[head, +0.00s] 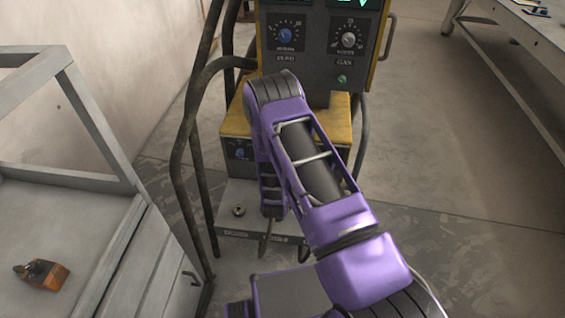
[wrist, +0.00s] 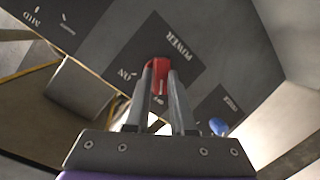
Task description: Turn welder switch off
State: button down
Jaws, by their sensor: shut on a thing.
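The welder (head: 318,72) stands at the top middle of the head view, a dark-fronted machine with dials on a yellow-topped base. In the wrist view, a red switch (wrist: 158,63) sits on its dark panel (wrist: 112,38), beside a plate marked POWER and ON; another label near it is partly hidden by a finger. My gripper (wrist: 161,75) is shut on the red switch, with one finger on each side of it. In the head view my purple arm hides the gripper and the switch.
A blue knob (wrist: 219,126) is close to the right finger in the wrist view. Dark bent tubes (head: 183,150) rise left of the welder. A grey frame table (head: 75,225) with an orange tool (head: 45,274) stands at left. A workbench (head: 530,35) is at upper right, with open floor before it.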

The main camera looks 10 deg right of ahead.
jog(key=shift+n+h, duration=0.3)
jog(key=shift+n, duration=0.1)
dwell(0.4)
jog(key=c, duration=0.8)
grip_release()
jog(key=shift+o, duration=0.2)
jog(key=shift+s, duration=0.1)
jog(key=p+v, duration=0.1)
jog(key=v, duration=1.6)
jog(key=shift+p, duration=0.35)
jog(key=shift+a+r, duration=0.1)
jog(key=shift+r, duration=0.1)
